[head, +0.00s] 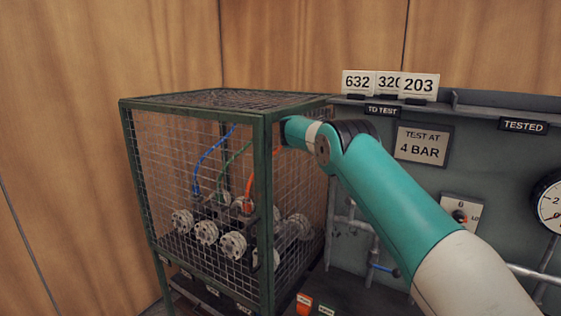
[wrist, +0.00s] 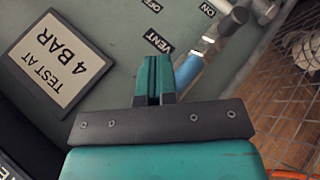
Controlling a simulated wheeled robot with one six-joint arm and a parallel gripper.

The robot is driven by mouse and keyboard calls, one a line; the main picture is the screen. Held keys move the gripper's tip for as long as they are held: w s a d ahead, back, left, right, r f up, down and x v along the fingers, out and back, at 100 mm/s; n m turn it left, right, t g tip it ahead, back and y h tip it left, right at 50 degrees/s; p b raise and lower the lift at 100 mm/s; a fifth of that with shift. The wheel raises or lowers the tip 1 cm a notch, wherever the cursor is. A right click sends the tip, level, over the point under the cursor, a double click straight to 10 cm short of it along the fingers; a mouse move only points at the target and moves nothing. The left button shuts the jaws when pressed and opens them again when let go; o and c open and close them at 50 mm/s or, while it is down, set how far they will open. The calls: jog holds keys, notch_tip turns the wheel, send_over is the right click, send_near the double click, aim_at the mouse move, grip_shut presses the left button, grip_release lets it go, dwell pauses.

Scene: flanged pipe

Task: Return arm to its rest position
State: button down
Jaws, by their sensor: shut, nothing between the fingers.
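My arm (head: 385,195) reaches from the lower right of the head view up to the front right post of the mesh cage (head: 264,215). Its bend lies just right of that post. My gripper is not visible in the head view. In the wrist view my gripper (wrist: 154,78) shows its green fingers pressed together with nothing between them. The fingers appear in front of the grey panel (wrist: 115,25), between the 4 BAR sign (wrist: 62,62) and a blue-handled valve (wrist: 188,70). I cannot tell whether they touch the panel.
The cage holds several flanged pipe pieces (head: 206,232) and coloured hoses. Number tags (head: 357,82) stand on the panel's top ledge. A gauge (head: 551,203) is at the right edge. Cage mesh (wrist: 290,105) is close on the right in the wrist view.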

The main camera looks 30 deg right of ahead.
jog(key=s+a+r+n+t+y, duration=0.1)
jog(key=s+a+n+t, duration=0.15)
jog(key=a, duration=0.35)
jog(key=s+a+r+n+t+y, duration=0.1)
jog(key=a+n+t, duration=0.15)
jog(key=a, duration=0.25)
jog(key=s+a+f+n+y, duration=0.1)
jog(key=s+a+f+y, duration=0.25)
jog(key=s+a, duration=0.7)
jog(key=s+a+f+n+y, duration=0.15)
jog(key=s+a+y, duration=0.25)
jog(key=s+a, duration=0.6)
jog(key=s+a+r+n+g+y, duration=0.2)
jog(key=s+a+r+n, duration=0.4)
jog(key=s+a, duration=0.5)
jog(key=shift+a+r+g+y, duration=0.35)
jog(key=shift+r+y, duration=0.1)
jog(key=shift+y, duration=0.4)
jog(key=shift+s, duration=0.1)
